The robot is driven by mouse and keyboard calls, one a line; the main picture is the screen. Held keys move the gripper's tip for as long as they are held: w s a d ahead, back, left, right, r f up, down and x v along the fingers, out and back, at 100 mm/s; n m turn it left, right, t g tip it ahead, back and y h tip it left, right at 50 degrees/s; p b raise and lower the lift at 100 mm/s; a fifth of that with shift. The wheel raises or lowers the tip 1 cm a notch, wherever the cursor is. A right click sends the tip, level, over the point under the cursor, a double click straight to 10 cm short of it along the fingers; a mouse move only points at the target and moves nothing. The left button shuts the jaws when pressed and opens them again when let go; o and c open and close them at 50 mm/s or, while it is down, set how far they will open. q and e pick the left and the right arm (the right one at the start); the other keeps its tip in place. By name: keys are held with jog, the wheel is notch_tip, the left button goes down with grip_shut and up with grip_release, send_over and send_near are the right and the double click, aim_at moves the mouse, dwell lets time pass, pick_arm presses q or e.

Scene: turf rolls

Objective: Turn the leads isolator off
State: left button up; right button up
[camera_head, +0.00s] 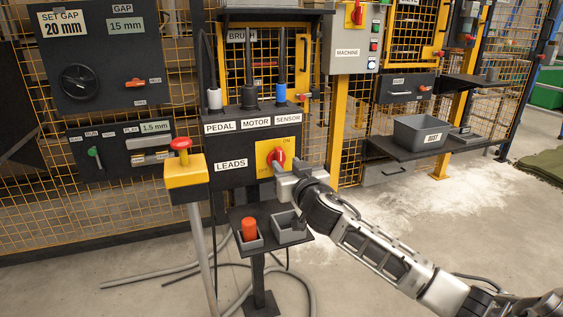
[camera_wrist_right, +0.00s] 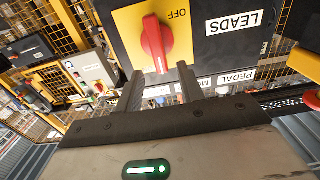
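The leads isolator is a red rotary knob (camera_head: 277,156) on a yellow plate (camera_head: 263,148), on the dark box labelled LEADS. ON is printed above the knob in the head view. In the right wrist view the picture is turned over, and the red knob (camera_wrist_right: 154,40) stands nearly upright in it, with OFF printed at its upper right. My right gripper (camera_wrist_right: 160,72) is open. Its two dark fingertips lie either side of the knob's near end, with gaps showing; I cannot tell how deep they reach. In the head view the gripper hides part of the plate. My left gripper is not in view.
A yellow box with a red button (camera_head: 181,144) stands on a post to the left. A shelf below holds grey bins, one with an orange piece (camera_head: 249,229). Plugs stand above the PEDAL, MOTOR and SENSOR labels. Hoses lie on the floor. A grey bin (camera_head: 421,131) stands at right.

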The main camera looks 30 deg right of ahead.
aim_at(281, 158)
jog(key=shift+b+x, duration=0.3)
jog(key=shift+x, duration=2.05)
jog(key=shift+a, duration=0.1)
grip_shut()
